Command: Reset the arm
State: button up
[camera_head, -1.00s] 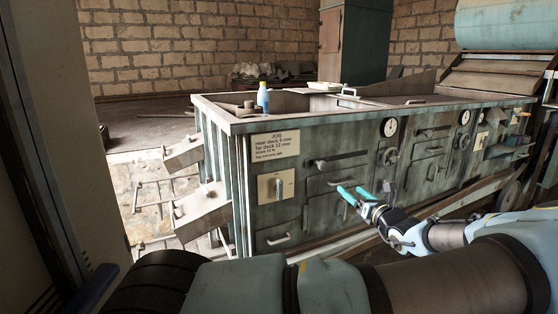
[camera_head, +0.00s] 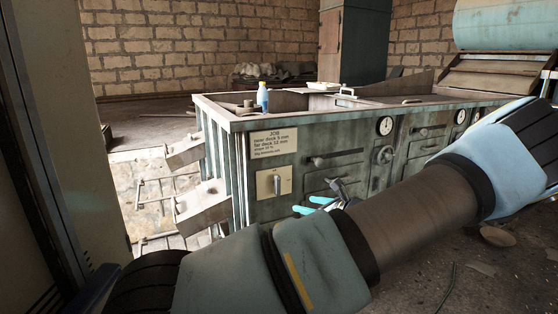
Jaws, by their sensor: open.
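My gripper (camera_head: 312,205) is in front of the lower drawers of the green-grey machine cabinet (camera_head: 340,143). Its two teal fingers are apart and nothing shows between them. My own arm crosses the lower and right part of the view and hides part of the cabinet front. I cannot tell whether the fingers touch the cabinet.
A job sign (camera_head: 274,144) and a switch plate with a lever (camera_head: 275,183) are on the cabinet front. A blue bottle (camera_head: 262,98) and a white tray (camera_head: 325,86) stand on top.

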jog(key=s+a+f+n+g+h, duration=0.2)
jog(key=s+a+f+n+g, duration=0.1)
jog(key=s+a+n+g, duration=0.8)
jog(key=s+a+r+n+h, duration=0.2)
jog(key=s+r+n+h, duration=0.1)
jog(key=s+r+n, duration=0.2)
jog(key=s+a+r+n+t+h, duration=0.1)
jog(key=s+r+n+h, duration=0.3)
jog(key=n, duration=0.6)
jog(key=shift+s+a+r, duration=0.55)
jog(key=shift+s+a, duration=0.3)
jog(key=shift+s, duration=0.35)
jog(key=shift+o, duration=0.2)
